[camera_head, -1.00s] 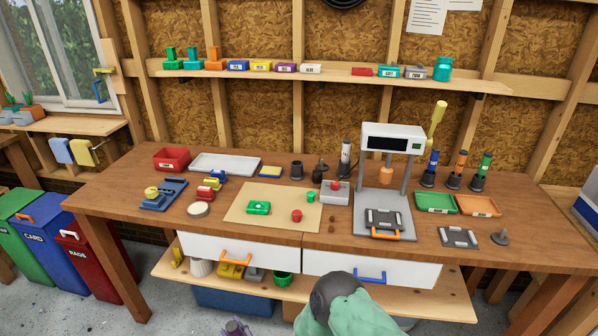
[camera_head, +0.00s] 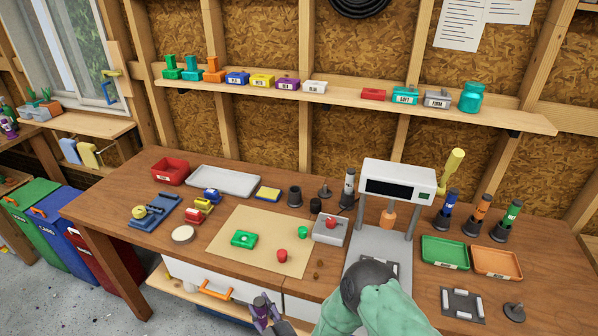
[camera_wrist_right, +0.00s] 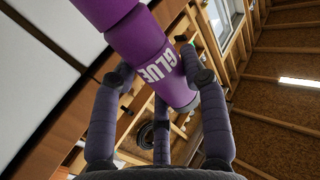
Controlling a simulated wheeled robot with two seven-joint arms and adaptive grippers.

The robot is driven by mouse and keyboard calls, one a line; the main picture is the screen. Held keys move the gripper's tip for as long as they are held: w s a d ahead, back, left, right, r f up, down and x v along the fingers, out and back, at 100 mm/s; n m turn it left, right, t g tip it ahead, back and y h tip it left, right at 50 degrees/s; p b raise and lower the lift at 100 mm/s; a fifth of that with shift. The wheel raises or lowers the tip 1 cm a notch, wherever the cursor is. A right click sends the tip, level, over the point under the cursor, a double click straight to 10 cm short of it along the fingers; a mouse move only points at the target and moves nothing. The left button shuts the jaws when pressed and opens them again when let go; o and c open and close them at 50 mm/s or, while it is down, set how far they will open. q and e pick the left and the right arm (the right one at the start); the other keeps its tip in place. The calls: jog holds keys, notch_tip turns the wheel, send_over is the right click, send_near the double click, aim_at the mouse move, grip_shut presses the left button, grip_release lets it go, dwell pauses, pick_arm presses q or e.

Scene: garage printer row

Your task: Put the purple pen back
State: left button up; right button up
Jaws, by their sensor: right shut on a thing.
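The purple pen, marked GLUE, (camera_wrist_right: 150,55) lies between the dark fingers of my right gripper (camera_wrist_right: 158,90) in the wrist view. In the head view my right gripper (camera_head: 266,314) is at the bottom edge, in front of the bench drawers, shut on the purple pen (camera_head: 260,308). An empty dark round holder (camera_head: 294,197) stands on the bench behind the tan mat. Other holders carry a white pen (camera_head: 349,184), a blue pen (camera_head: 451,200), an orange pen (camera_head: 482,208) and a green pen (camera_head: 512,214). My left gripper is out of view.
The tan mat (camera_head: 225,255) holds green and red pieces. A white press-like machine (camera_head: 397,180) stands right of centre, partly behind my right arm. Green (camera_head: 445,252) and orange (camera_head: 497,262) trays lie at right. A shelf (camera_head: 350,98) with small boxes runs above.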

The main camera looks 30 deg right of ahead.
notch_tip(320, 180, up, 8)
jog(key=p, duration=0.6)
jog(key=shift+a+r+p, duration=0.1)
jog(key=shift+p, duration=0.3)
pick_arm(q)
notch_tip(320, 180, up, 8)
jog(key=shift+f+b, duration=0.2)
jog(key=shift+b, duration=0.1)
pick_arm(e)
jog(key=shift+f, duration=0.3)
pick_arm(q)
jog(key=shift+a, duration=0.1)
